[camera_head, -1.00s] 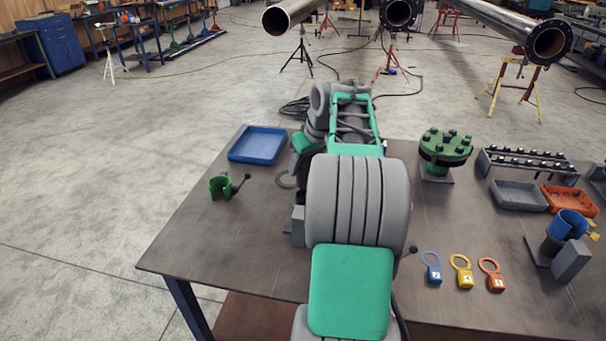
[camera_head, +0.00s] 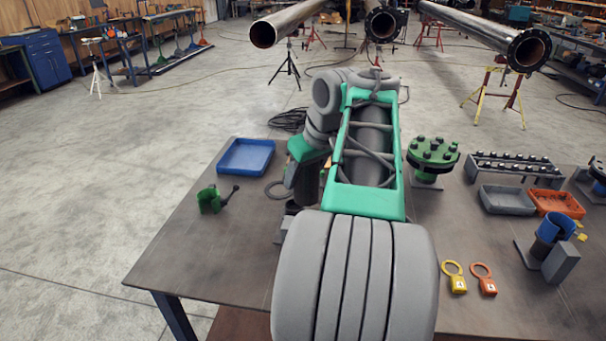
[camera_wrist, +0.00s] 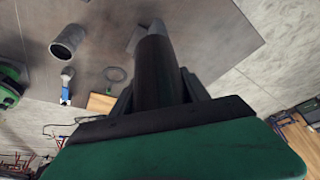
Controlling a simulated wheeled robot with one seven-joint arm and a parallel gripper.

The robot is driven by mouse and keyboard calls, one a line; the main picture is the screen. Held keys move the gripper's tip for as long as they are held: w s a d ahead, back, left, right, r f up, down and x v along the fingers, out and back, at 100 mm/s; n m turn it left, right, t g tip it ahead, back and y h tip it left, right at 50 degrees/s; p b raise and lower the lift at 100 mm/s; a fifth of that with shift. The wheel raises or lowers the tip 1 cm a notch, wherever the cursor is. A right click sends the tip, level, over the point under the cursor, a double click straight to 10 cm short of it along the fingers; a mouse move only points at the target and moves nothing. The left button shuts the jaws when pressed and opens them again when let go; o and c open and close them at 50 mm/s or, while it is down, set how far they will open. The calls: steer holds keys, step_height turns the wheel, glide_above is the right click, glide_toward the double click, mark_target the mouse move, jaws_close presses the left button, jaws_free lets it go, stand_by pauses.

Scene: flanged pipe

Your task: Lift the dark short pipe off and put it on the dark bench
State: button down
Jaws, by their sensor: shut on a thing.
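My gripper (camera_wrist: 160,92) is shut on the dark short pipe (camera_wrist: 154,65) in the wrist view, with one finger on each side of it. The pipe stretches away from the jaws toward a light grey piece (camera_wrist: 140,32) by the dark bench. Whether the pipe touches that piece or the bench cannot be told. In the head view my arm hides most of the gripper, and only a dark part shows left of the arm. The dark bench (camera_head: 215,260) is the wide table under the arm; it also shows in the wrist view (camera_wrist: 215,30).
A blue tray (camera_head: 246,157) and green clamp (camera_head: 209,200) are on the left. On the right are a green bolted flange (camera_head: 432,155), a grey tray (camera_head: 506,200), an orange tray (camera_head: 556,203), a blue-topped holder (camera_head: 555,232) and tags (camera_head: 456,278). The front-left bench is clear.

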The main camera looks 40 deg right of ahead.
steer(key=shift+r+p, duration=2.1)
steer(key=shift+r, duration=0.25)
